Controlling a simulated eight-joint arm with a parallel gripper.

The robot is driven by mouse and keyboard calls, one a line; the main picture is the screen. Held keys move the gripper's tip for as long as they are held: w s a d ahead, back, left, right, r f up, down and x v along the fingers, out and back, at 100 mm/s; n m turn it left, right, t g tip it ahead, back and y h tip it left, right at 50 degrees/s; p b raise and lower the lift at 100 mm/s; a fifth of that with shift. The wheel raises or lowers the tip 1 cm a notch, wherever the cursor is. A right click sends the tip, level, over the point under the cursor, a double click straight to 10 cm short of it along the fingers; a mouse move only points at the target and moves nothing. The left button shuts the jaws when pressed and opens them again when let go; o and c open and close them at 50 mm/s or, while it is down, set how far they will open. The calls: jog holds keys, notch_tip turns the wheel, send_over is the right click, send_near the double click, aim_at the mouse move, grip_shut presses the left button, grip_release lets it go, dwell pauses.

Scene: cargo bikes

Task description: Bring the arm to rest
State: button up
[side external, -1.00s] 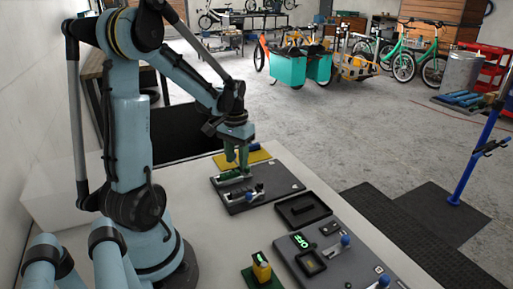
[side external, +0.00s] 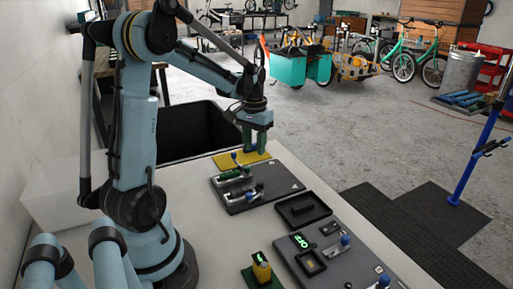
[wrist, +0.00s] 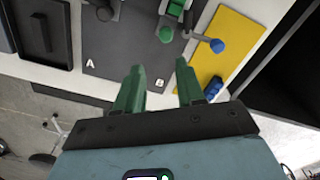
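My gripper (side external: 257,150) hangs in the air above the far end of the work table, over the yellow mat's side in the side view. Its two green fingers stand apart with nothing between them in the wrist view (wrist: 159,68). Below is a dark grey board (side external: 262,199) with two lever clamps; letters A and B mark it in the wrist view (wrist: 120,60). A green part (wrist: 176,8) sits in one clamp. A blue-knobbed lever (wrist: 217,45) reaches over the yellow mat (wrist: 232,27). The fingers appear clear of the board.
A black tray (side external: 290,217), a second grey panel (side external: 345,264) with green digits, and a green block with a yellow device (side external: 262,271) stand nearer on the white table (side external: 215,235). A black open bin (side external: 190,135) stands beyond the table. The air around the gripper looks free.

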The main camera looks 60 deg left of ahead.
jog(key=s+d+r+m+t, duration=0.1)
jog(key=d+r+m+t, duration=0.1)
jog(key=d, duration=0.9)
jog(key=s+d+r+m+t, duration=0.2)
jog(key=d+r+m+t, duration=0.1)
jog(key=d, duration=0.8)
jog(key=shift+s+d+r+m+t, duration=0.2)
jog(key=shift+d+m+t, duration=0.25)
jog(key=shift+t, duration=0.65)
